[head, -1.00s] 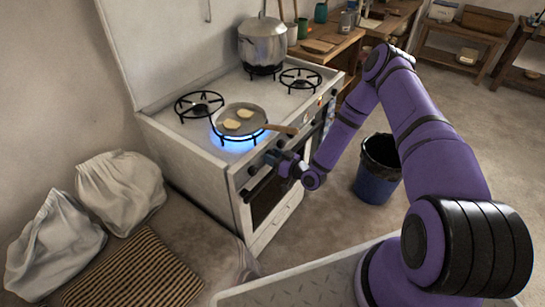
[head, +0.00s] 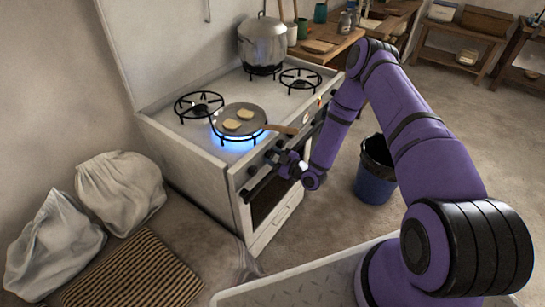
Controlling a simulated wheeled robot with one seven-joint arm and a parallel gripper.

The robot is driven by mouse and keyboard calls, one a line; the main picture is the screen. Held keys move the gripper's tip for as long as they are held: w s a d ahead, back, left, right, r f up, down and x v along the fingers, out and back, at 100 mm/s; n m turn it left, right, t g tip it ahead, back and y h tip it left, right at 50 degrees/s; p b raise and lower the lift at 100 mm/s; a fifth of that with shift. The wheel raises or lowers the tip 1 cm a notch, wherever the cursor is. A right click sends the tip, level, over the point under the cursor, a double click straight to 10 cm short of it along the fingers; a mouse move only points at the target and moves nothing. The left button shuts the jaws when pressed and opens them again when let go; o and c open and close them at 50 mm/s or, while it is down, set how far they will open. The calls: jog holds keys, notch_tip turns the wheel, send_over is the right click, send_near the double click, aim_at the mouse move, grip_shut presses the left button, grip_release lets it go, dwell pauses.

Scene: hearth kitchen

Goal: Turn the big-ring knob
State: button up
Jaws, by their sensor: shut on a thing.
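The white stove (head: 200,150) stands against the wall with a row of dark knobs along its front edge. One knob (head: 252,170) shows left of my gripper, and another (head: 280,144) shows just above it. My gripper (head: 272,159) is at the stove front, shut on a knob between these two. That knob is mostly hidden by the fingers, and I cannot read any marking on it. A blue flame (head: 238,137) burns under the frying pan (head: 258,113) on the front ring. The pan holds two pale pieces of food, and its wooden handle points right over the front edge.
A lidded metal pot (head: 262,42) stands on a back burner. The oven door and its handle are below the knobs. A dark blue bin (head: 376,170) stands right of the stove. White sacks (head: 120,190) and a woven mat (head: 135,275) lie at left.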

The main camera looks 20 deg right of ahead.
dwell(0.3)
jog(key=o, duration=0.9)
jog(key=shift+o, duration=0.2)
jog(key=shift+s+d, duration=0.1)
jog(key=v, duration=1)
jog(key=shift+s+d, duration=0.15)
jog(key=shift+s, duration=0.1)
